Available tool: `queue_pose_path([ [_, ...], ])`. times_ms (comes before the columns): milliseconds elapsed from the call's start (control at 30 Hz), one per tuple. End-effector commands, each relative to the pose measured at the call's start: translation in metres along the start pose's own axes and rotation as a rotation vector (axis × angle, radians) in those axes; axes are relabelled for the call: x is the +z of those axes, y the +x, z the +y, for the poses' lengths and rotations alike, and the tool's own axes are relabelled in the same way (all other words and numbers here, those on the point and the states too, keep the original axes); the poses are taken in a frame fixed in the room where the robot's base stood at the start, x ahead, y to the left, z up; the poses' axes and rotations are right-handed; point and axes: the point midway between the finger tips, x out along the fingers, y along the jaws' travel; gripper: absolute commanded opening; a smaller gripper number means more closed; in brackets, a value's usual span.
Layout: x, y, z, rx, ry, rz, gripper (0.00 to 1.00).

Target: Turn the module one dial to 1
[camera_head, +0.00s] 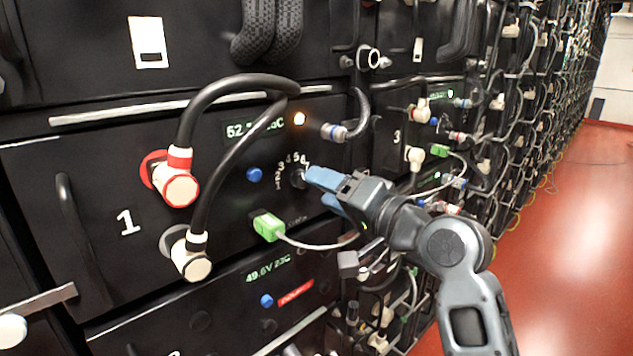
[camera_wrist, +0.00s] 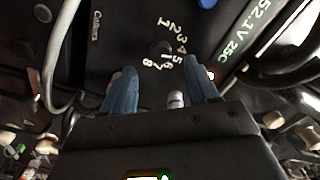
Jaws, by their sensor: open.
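The module one dial (camera_head: 298,179) is a small black knob on the black front panel marked 1, with white numbers around its left and upper side. In the wrist view the dial (camera_wrist: 159,48) is dark, ringed by the numbers 1 to 8; I cannot tell where its pointer is. My gripper (camera_head: 316,187) has blue fingers and is open, just right of the dial in the head view. In the wrist view the gripper (camera_wrist: 161,68) has its two fingers apart, with the dial ahead between them; nothing is between the fingertips.
Thick black cables with a red-ringed plug (camera_head: 176,187) arch at left. A grey-blue plug (camera_head: 334,132) sits above the gripper. Red floor is clear at right.

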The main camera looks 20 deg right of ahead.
Motion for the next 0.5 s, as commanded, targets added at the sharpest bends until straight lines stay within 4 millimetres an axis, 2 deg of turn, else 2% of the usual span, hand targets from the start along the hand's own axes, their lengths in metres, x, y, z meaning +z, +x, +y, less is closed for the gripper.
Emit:
queue_pose_path([
  [200, 0.0, 0.031, -0.001, -0.001, -0.001, 0.0, 0.59],
  [500, 0.001, 0.044, 0.0, 0.0, -0.001, 0.0, 0.59],
])
